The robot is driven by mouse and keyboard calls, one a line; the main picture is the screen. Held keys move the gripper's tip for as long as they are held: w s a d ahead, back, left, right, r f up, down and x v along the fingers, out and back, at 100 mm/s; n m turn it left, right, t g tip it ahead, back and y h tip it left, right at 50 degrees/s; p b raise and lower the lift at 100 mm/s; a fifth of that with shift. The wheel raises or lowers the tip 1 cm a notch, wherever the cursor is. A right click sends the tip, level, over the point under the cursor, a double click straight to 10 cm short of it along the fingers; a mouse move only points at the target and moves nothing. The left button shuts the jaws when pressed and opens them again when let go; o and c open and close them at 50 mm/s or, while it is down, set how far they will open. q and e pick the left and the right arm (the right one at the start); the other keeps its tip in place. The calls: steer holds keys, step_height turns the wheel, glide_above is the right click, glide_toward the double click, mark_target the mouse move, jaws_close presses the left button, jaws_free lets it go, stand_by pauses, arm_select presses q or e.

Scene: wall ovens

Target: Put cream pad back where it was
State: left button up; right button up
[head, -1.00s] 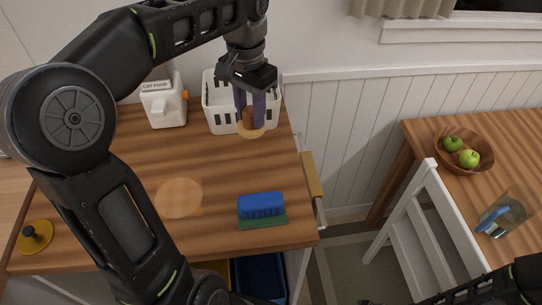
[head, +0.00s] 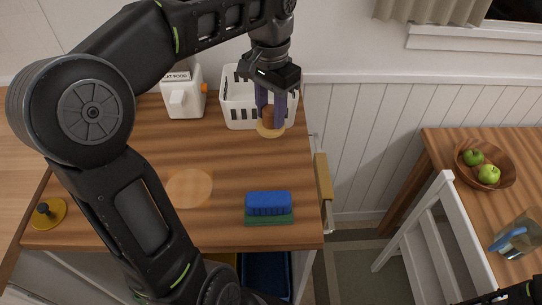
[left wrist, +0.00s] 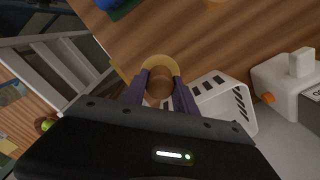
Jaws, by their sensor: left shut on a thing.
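The cream pad (head: 270,130) is a round pale disc with a brown knob on top. My left gripper (head: 271,112) is shut on its knob, in front of the white basket. In the left wrist view, the disc of the cream pad (left wrist: 159,63) shows beyond the knob, between the fingers of my left gripper (left wrist: 160,98). I cannot tell whether the pad touches the wooden top. A pale round mark (head: 189,187) lies flat on the wooden counter (head: 150,222), to the left and nearer. My right gripper is out of view; part of that arm shows at lower right.
A white basket (head: 238,112) and a cat food box (head: 184,98) stand at the back. A blue brush on a green base (head: 268,205) lies near the front edge. A yellow pad with a dark knob (head: 48,213) is at far left. The counter's middle is clear.

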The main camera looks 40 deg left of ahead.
arm_select(q)
steer(key=shift+f, duration=0.1)
steer(key=shift+f, duration=3.05)
step_height(320, 180, down, 4)
steer(key=shift+r, duration=0.2)
steer(key=shift+f, duration=0.15)
steer(key=o, duration=1.2)
